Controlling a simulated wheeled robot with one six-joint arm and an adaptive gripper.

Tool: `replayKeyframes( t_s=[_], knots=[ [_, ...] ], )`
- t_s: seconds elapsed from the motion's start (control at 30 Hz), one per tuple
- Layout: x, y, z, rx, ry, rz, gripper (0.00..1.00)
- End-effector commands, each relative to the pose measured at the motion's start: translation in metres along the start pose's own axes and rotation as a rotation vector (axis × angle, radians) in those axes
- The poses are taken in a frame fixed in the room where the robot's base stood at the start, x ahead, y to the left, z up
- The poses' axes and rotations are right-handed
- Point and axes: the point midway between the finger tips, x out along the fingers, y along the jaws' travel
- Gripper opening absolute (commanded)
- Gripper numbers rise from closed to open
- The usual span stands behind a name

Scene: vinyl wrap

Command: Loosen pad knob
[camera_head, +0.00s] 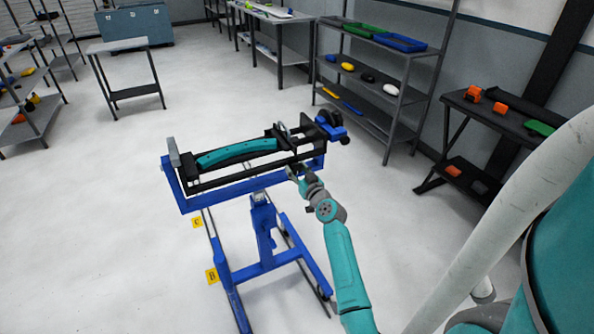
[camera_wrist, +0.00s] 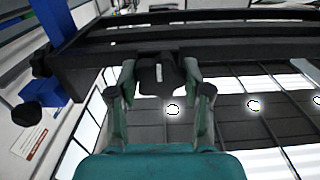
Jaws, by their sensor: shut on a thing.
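A blue stand (camera_head: 262,235) carries a black frame with a curved teal piece (camera_head: 236,153) lying along it. My gripper (camera_head: 296,173) reaches the near right side of this frame, low at its edge. In the wrist view my gripper (camera_wrist: 160,82) has its two teal fingers closed on a black knob (camera_wrist: 160,70) under the frame's dark bar (camera_wrist: 215,53). The knob's sides are partly hidden by the fingertips, and in the head view it is too small to make out.
A second black knob (camera_wrist: 27,113) shows at the left of the wrist view, near a blue post. A shelf rack (camera_head: 385,90) stands behind the stand, and a dark table (camera_head: 510,118) with orange items is at the right.

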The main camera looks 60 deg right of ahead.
Motion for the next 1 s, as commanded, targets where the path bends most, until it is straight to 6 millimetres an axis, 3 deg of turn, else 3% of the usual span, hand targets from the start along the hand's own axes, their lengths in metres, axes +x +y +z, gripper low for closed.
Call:
replayKeyframes(
  t_s=[0.6,0.63,0.7,0.73,1.0],
  knots=[
    [-0.0001,0.0001,0.0004,-0.044,-0.001,0.000,0.14],
    [-0.0001,0.0001,0.0004,-0.044,-0.001,0.000,0.54],
    [-0.0001,0.0001,0.0004,-0.043,-0.001,0.000,0.71],
    [-0.0001,0.0001,0.0004,-0.043,-0.001,0.000,0.75],
    [-0.0002,0.0000,0.0003,-0.042,0.000,0.000,0.75]
  ],
)
